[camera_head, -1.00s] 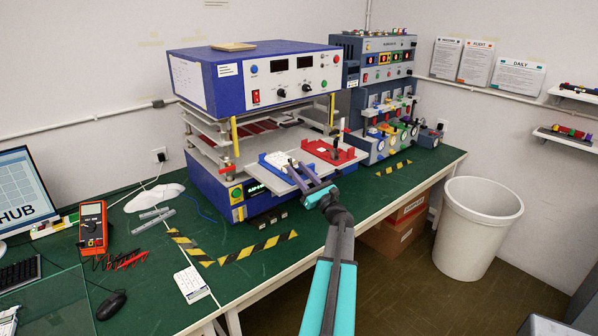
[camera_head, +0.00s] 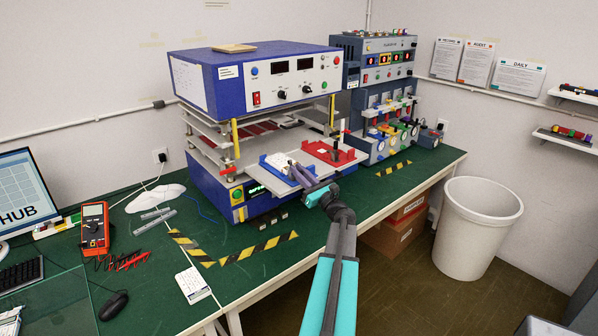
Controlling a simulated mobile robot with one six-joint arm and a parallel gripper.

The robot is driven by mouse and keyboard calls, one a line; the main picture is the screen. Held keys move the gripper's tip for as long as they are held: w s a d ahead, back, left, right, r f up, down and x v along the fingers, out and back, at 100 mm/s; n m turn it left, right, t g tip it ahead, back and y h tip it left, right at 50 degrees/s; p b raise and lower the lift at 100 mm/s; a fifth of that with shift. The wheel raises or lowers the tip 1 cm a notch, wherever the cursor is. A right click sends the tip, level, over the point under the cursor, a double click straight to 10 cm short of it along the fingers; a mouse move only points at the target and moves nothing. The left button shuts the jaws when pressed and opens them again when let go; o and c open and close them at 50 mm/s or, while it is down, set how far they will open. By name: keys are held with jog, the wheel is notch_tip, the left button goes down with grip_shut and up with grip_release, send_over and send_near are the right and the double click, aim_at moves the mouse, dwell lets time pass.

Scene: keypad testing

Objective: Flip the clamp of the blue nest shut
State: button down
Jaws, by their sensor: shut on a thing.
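The blue nest (camera_head: 270,163) sits on the left part of the pulled-out grey plate of the blue-and-white test machine (camera_head: 253,78). A white keypad-like piece (camera_head: 280,161) lies in it. My gripper (camera_head: 301,174) reaches in from the front right and its jaws are at the right front side of the blue nest. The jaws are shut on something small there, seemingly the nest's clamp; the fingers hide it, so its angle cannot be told.
A grey machine (camera_head: 378,95) with coloured dials stands behind right. Yellow-black tape (camera_head: 258,248) marks the green bench (camera_head: 250,285). A red multimeter (camera_head: 95,228) and white keypad (camera_head: 193,285) lie left. A white bin (camera_head: 480,230) stands on the floor right.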

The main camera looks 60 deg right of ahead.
aim_at(291, 161)
jog(key=shift+w+d+r+g+y+p, duration=0.15)
jog(key=shift+r+g+y+p, duration=0.2)
jog(key=shift+g+p, duration=0.6)
jog(key=shift+w+a+r+g+y+p, duration=0.15)
jog(key=shift+r+g+p, duration=0.35)
jog(key=shift+p, duration=0.7)
jog(key=shift+w+d+r+g+y+p, duration=0.2)
jog(key=shift+w+g+y+p, duration=0.1)
jog(key=shift+g+p, duration=0.5)
jog(key=shift+w+d+r+g+y+p, duration=0.1)
jog(key=shift+w+r+g+y+p, duration=0.3)
jog(key=shift+g, duration=0.65)
jog(key=shift+w+d+g+y, duration=0.2)
jog(key=shift+w+g, duration=0.2)
jog(key=shift+g, duration=0.65)
jog(key=shift+w+d+g+y, duration=0.2)
jog(key=shift+w+g, duration=0.15)
jog(key=shift+g, duration=0.7)
jog(key=shift+w+d+g+y, duration=0.1)
jog(key=shift+w+g+y, duration=0.2)
jog(key=shift+g, duration=0.45)
jog(key=shift+w+d+g+y, duration=0.1)
jog(key=shift+w+g+y, duration=0.2)
jog(key=shift+g, duration=0.45)
jog(key=shift+a, duration=0.1)
jog(key=c, duration=1.7)
grip_release()
jog(key=shift+s, duration=0.1)
